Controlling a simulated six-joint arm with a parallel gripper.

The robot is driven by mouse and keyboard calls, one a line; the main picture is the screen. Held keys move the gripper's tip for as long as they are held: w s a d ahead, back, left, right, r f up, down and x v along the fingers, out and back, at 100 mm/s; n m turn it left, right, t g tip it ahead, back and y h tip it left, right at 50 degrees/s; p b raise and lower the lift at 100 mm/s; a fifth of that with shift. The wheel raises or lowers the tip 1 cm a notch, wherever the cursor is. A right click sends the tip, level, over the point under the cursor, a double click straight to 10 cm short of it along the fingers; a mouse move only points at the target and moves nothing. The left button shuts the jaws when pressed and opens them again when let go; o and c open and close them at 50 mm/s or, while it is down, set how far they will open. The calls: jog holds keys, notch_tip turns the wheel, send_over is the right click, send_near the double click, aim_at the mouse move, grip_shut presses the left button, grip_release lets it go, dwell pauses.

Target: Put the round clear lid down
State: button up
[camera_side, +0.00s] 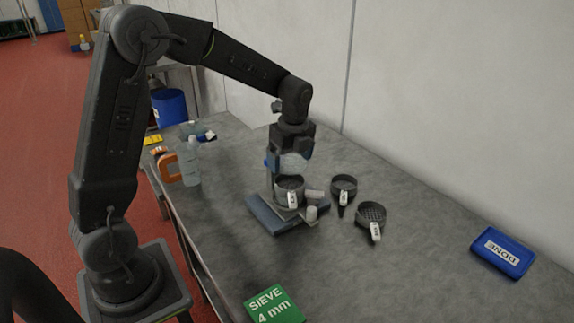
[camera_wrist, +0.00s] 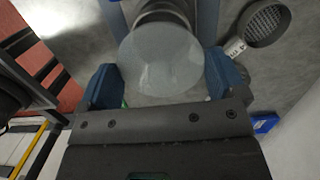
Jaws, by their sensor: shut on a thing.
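The round clear lid (camera_wrist: 160,62) is between the blue fingertips of my gripper (camera_wrist: 163,80) in the wrist view. In the side view the lid (camera_side: 294,163) shows as a pale, see-through disc below my gripper (camera_side: 288,158). My gripper is shut on it. The lid is over a dark round sieve (camera_side: 290,184) with a white tag, on a stand with a blue-grey base (camera_side: 273,218). I cannot tell whether the lid touches the sieve. In the wrist view the lid hides most of what is below it.
Two more dark tagged sieves, one nearer the wall (camera_side: 344,183) and one nearer the front (camera_side: 371,211), lie right of the stand. A green SIEVE 4 mm card (camera_side: 273,306) and a blue box (camera_side: 503,252) lie nearer. A clear bottle (camera_side: 188,165) stands left. The grey table's right middle is clear.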

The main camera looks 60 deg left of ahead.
jog(key=s+f, duration=0.3)
jog(key=s, duration=1.9)
send_over(252, 266)
notch_tip(252, 266, down, 7)
jog(key=shift+d+r, duration=0.1)
jog(key=shift+r, duration=0.1)
jog(key=shift+f, duration=1.95)
jog(key=shift+f, duration=0.1)
jog(key=o, duration=0.5)
jog(key=shift+o, duration=0.6)
